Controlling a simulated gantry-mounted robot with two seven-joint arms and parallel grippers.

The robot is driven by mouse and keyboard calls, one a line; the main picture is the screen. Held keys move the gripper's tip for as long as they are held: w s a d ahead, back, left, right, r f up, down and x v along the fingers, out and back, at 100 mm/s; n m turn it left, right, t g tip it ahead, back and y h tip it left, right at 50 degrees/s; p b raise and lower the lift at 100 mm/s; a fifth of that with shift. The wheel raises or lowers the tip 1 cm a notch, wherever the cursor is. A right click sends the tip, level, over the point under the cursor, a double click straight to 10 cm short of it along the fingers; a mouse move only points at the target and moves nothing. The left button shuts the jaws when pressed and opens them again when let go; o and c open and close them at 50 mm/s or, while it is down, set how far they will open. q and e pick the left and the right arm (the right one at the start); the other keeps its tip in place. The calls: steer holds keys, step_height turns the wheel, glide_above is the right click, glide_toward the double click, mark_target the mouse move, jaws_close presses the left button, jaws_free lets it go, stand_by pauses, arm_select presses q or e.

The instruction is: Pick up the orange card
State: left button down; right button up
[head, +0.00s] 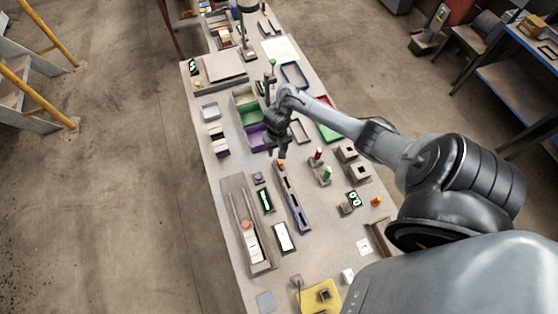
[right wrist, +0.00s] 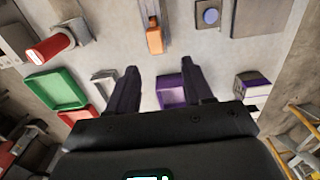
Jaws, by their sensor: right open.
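A small orange piece, which looks like the orange card (head: 282,162), is at the far end of a long blue-grey slotted rack (head: 293,197). In the right wrist view the orange card (right wrist: 154,40) shows upper middle, at the end of the rack (right wrist: 148,8). My right gripper (head: 281,148) is just beyond that end of the rack in the head view. My left gripper is not in view.
A purple tray (head: 253,138) and a green tray (head: 248,114) lie beside my right gripper. Red and green cylinders on blocks (head: 318,156) stand right of the rack. A blue button box (head: 258,178) is left of it. The table is crowded.

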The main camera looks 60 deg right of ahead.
mark_target(280, 165)
step_height(280, 165, down, 3)
steer(key=shift+f, duration=0.1)
steer(key=f+b, duration=0.1)
steer(key=f, duration=0.1)
steer(key=s+f, duration=0.1)
steer(key=f, duration=0.1)
steer(key=shift+a+f+b, duration=0.15)
steer(key=shift+f+b, duration=0.15)
steer(key=shift+b, duration=0.1)
steer(key=shift+f, duration=0.35)
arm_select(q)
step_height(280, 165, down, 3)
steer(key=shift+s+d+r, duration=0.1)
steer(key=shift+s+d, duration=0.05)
arm_select(e)
steer(key=shift+c, duration=0.5)
jaws_close()
steer(key=shift+r, duration=0.2)
